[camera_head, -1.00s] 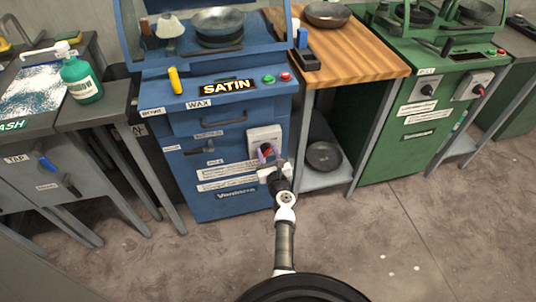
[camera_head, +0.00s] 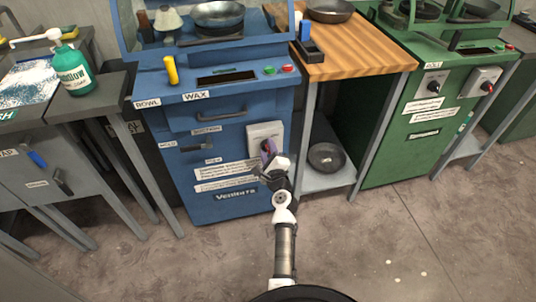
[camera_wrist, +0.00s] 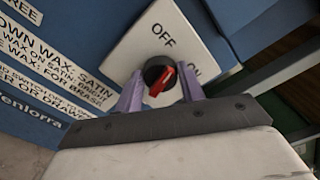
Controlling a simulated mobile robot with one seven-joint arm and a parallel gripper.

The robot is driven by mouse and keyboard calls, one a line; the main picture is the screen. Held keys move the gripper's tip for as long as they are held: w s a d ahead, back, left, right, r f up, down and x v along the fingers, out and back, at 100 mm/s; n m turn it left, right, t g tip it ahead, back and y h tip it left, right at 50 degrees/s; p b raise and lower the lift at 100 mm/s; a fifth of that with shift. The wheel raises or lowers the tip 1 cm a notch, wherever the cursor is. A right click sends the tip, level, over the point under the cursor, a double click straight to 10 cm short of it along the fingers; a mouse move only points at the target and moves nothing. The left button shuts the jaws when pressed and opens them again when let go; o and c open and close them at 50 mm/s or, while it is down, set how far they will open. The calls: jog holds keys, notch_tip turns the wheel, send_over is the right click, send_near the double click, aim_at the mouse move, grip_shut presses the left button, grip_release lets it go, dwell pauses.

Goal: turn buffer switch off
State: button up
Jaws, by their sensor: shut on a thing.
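The switch (camera_wrist: 158,75) is a round black knob with a red pointer, on a white plate marked OFF above it and ON to its right. The red pointer slants from upper right to lower left in the wrist view. The plate (camera_head: 258,134) is on the front of the blue machine (camera_head: 235,150). My gripper (camera_wrist: 160,88) is shut on the knob, with one purple finger on each side of it. In the head view my gripper (camera_head: 268,150) is at the plate and hides most of the knob. The display (camera_head: 227,77) on the machine is dark.
A green machine (camera_head: 420,115) stands at the right, with similar switches on its front. A wooden-topped table (camera_head: 355,50) stands between, with a pan (camera_head: 326,157) on its lower shelf. A green bottle (camera_head: 74,70) stands on the left table.

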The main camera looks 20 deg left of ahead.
jog(key=n+b, duration=0.3)
jog(key=n, duration=0.2)
jog(key=shift+f+n, duration=0.15)
jog(key=shift+n, duration=0.25)
jog(key=shift+b, duration=0.3)
jog(key=o, duration=1)
jog(key=shift+c, duration=0.2)
jog(key=shift+s, duration=0.15)
